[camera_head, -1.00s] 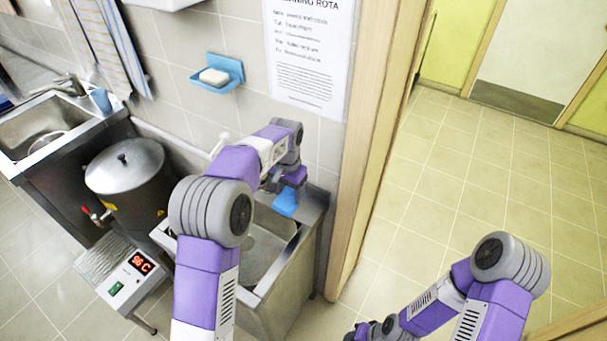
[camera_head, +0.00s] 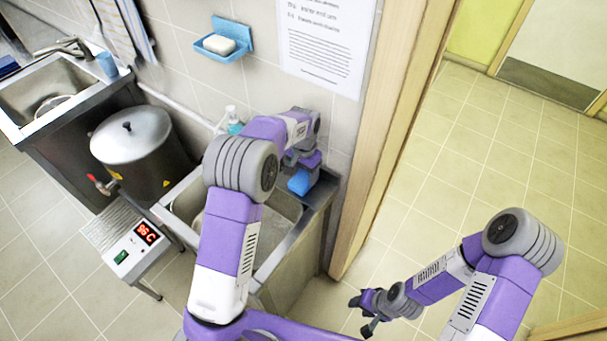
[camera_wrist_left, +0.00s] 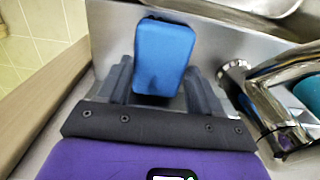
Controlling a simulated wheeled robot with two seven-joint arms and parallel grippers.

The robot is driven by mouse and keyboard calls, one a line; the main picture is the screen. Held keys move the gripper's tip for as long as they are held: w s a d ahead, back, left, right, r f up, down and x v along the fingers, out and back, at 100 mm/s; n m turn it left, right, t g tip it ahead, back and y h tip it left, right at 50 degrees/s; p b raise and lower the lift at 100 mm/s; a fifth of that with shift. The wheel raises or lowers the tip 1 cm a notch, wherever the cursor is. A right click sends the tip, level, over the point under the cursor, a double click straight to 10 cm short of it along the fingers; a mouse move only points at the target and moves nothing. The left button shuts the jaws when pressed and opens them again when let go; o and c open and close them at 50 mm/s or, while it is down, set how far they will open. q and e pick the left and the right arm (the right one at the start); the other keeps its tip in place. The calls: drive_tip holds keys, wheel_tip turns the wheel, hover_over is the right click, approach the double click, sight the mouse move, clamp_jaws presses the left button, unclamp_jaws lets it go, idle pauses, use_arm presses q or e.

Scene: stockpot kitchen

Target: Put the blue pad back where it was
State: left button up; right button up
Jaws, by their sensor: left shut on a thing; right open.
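The blue pad (camera_head: 299,182) is held by my left gripper (camera_head: 303,170) over the steel ledge at the right end of the near sink (camera_head: 283,206). In the left wrist view the pad (camera_wrist_left: 165,52) sits between the two dark fingers (camera_wrist_left: 162,88), above a grey metal surface. I cannot tell whether the pad touches the ledge. My right gripper (camera_head: 367,312) is open and empty, over the tiled floor by the doorway. My left arm hides part of the sink basin.
A chrome tap (camera_wrist_left: 275,100) stands close beside the left gripper's fingers. A soap bottle (camera_head: 234,122) is behind the sink. A blue wall dish (camera_head: 227,42) holds soap. The door frame (camera_head: 375,150) rises close on the right. A lidded pot (camera_head: 133,140) stands left.

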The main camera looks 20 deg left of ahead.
sight(304, 178)
use_arm(q)
drive_tip(key=shift+f, duration=0.25)
drive_tip(key=o, duration=0.9)
drive_tip(key=shift+o, duration=0.2)
drive_tip(key=shift+r, duration=0.1)
wheel_tip(304, 178, up, 12)
drive_tip(key=p, duration=0.2)
